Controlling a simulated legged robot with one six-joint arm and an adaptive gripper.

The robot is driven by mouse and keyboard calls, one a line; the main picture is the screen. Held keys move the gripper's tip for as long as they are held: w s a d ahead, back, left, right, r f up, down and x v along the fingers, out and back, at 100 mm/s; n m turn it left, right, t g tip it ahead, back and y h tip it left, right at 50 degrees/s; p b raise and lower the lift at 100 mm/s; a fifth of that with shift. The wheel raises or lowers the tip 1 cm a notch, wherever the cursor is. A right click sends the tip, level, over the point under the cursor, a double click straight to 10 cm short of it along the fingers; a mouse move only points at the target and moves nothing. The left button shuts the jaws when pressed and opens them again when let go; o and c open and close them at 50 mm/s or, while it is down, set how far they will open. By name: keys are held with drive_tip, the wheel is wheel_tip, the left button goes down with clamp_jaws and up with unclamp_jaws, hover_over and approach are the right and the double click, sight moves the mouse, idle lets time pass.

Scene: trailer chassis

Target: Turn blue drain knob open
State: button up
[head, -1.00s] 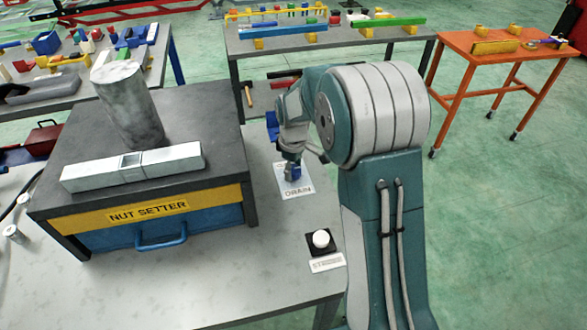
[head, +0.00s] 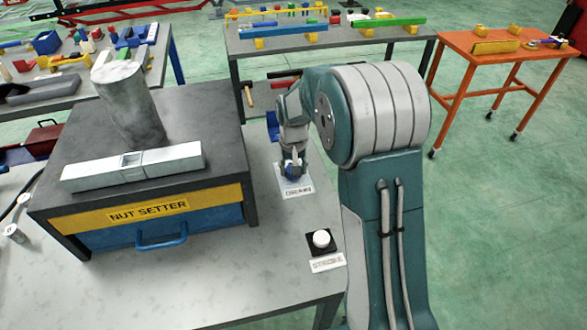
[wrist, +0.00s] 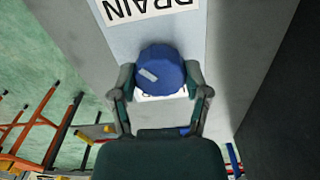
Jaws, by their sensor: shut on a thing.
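The blue drain knob (wrist: 161,71) is round with a pale pointer mark, set on a white plate labelled DRAIN (wrist: 150,8). In the wrist view the pointer mark lies slanted on the left part of the knob. My gripper (wrist: 158,78) is shut on the knob, one finger on its left side and one on its right. In the head view my gripper (head: 292,166) reaches down over the plate (head: 296,189), and only a little of the knob's blue shows there.
The nut setter box (head: 150,207) stands close to the left of the plate. A white button on a black base (head: 321,240) sits nearer the table's front edge. An orange table (head: 500,50) stands apart at the right.

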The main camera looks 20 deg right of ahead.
drive_tip(key=m, duration=0.3)
drive_tip(key=shift+w+m, duration=0.1)
drive_tip(key=shift+m, duration=2)
drive_tip(key=o, duration=1.2)
drive_tip(key=shift+c, duration=0.2)
wheel_tip(320, 180, up, 12)
drive_tip(key=shift+a, duration=0.1)
